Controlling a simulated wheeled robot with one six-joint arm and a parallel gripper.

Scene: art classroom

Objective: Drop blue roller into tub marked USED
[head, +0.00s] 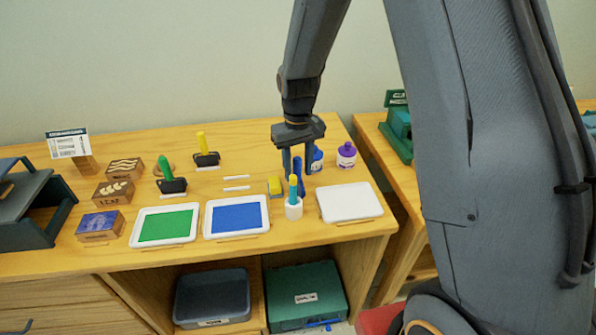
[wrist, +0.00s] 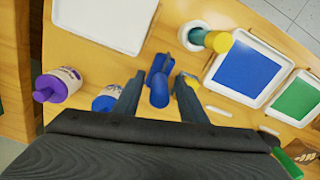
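The blue roller (head: 297,170) stands upright on the table, its handle pointing up; it also shows in the wrist view (wrist: 160,90). My gripper (head: 297,172) points down with one finger on each side of the handle. In the wrist view my gripper (wrist: 158,100) shows gaps between both fingers and the roller, so it is open. A dark grey tub (head: 212,298) with a white label sits on the shelf below the table. A green tub (head: 305,297), also labelled, is to its right. The lettering on both labels is too small to read.
Blue (head: 237,217), green (head: 166,227) and white (head: 350,203) trays line the front.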

